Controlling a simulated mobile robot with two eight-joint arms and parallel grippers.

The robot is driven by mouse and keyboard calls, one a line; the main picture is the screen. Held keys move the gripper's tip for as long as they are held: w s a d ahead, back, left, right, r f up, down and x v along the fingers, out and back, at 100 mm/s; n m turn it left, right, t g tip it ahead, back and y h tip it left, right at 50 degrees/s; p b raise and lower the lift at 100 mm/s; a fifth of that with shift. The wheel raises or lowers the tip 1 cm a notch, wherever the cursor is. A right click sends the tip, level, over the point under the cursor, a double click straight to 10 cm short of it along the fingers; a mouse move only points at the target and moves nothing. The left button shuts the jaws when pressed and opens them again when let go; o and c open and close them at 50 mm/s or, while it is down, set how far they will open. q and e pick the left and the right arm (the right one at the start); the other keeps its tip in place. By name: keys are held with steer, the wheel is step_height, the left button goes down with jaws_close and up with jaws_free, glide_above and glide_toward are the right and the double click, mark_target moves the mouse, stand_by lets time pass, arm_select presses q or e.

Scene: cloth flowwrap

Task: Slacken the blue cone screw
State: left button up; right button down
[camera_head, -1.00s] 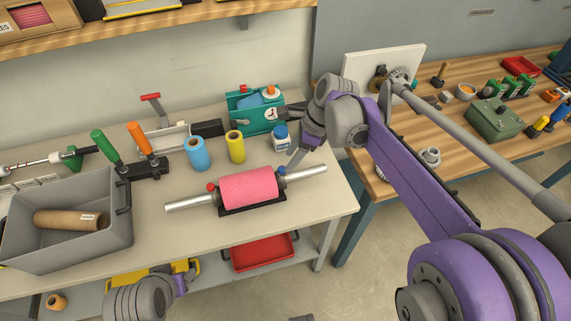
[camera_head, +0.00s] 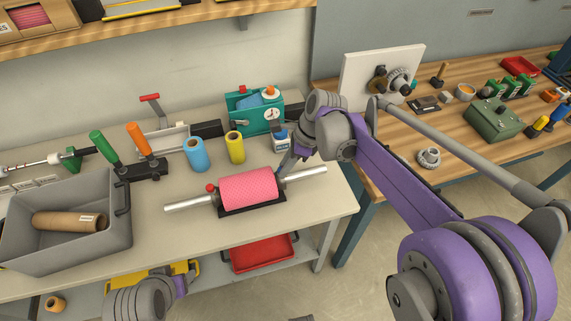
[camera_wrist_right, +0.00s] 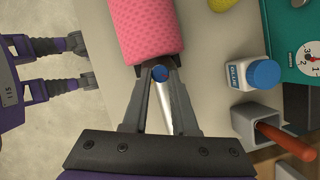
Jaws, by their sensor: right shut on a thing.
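The pink roll (camera_head: 249,189) lies on a silver shaft (camera_head: 305,175) in a dark cradle on the bench. A red knob (camera_head: 210,187) shows at its left end. My right gripper (camera_head: 280,178) is at the roll's right end. In the right wrist view the blue cone screw (camera_wrist_right: 159,73) sits between the fingertips, over the shaft beside the roll, and the right gripper is shut on it. In the head view the gripper hides the screw. My left gripper (camera_wrist_right: 84,63) shows at the left of the right wrist view, fingers apart and empty, away from the roll.
A glue bottle (camera_head: 281,138) and a teal box (camera_head: 255,112) stand just behind my right gripper. Blue (camera_head: 197,154) and yellow (camera_head: 235,147) rolls stand behind the pink roll. A grey bin (camera_head: 122,235) is at left. The bench front is clear.

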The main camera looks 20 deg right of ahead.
steer(key=shift+n, duration=0.3)
steer(key=shift+w+n+g, duration=0.15)
steer(key=shift+n+g, duration=0.45)
steer(key=shift+n, duration=0.7)
steer(key=shift+w+n+g, duration=0.15)
steer(key=shift+n+g, duration=0.45)
steer(key=shift+n, duration=0.7)
steer(key=c, duration=0.7)
jaws_free()
steer(key=shift+r, duration=0.1)
steer(key=v, duration=1)
steer(key=shift+d+r+p, duration=0.2)
steer(key=shift+r+p, duration=0.1)
steer(key=shift+p, duration=0.05)
